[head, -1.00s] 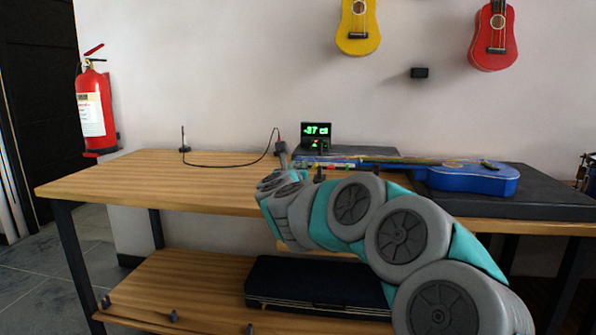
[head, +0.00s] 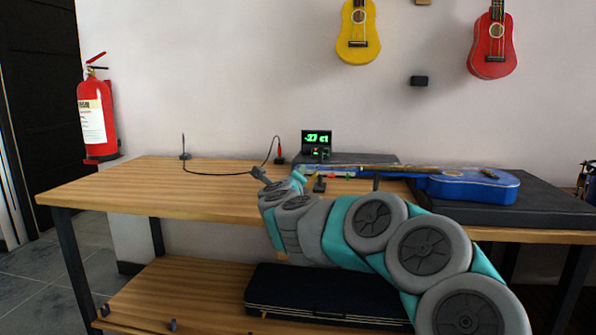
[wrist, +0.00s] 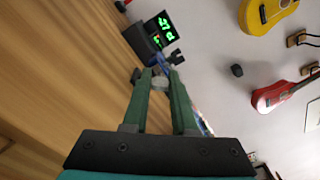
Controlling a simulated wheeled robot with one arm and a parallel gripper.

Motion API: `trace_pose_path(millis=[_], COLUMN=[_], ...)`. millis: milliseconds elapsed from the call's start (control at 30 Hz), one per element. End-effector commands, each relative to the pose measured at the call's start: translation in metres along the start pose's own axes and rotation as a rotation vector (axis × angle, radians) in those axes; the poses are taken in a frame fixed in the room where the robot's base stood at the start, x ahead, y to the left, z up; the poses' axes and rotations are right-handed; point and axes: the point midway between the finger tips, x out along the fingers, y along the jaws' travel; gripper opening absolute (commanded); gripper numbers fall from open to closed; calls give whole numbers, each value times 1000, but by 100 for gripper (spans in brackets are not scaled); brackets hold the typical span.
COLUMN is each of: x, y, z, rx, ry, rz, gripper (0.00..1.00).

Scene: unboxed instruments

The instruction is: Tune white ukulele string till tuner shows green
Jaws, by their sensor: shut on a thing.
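A blue ukulele (head: 470,187) lies on its back on a black mat, its neck pointing left toward the tuner. No white ukulele is in view. The tuner (head: 317,139) stands behind the headstock, its dark screen showing green characters that look like -37; it also shows in the wrist view (wrist: 162,29). My gripper (wrist: 160,80) is shut on a small whitish tuning peg (wrist: 160,83) at the headstock end. The fingers hide part of the peg, and the strings are too fine to tell apart.
The black mat (head: 560,207) covers the right of the wooden bench (head: 130,190). A thin black cable (head: 215,173) runs over the left of the bench. Yellow (head: 358,45) and red (head: 490,60) ukuleles hang on the wall. A dark case (head: 330,290) lies on the lower shelf.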

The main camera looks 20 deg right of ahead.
Motion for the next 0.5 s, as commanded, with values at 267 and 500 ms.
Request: trace_pose_path(millis=[267, 500], x=[0, 0], y=[-2, -2], z=[2, 2], rx=[-263, -452], ry=[-1, -1], rz=[0, -2], gripper=[0, 0])
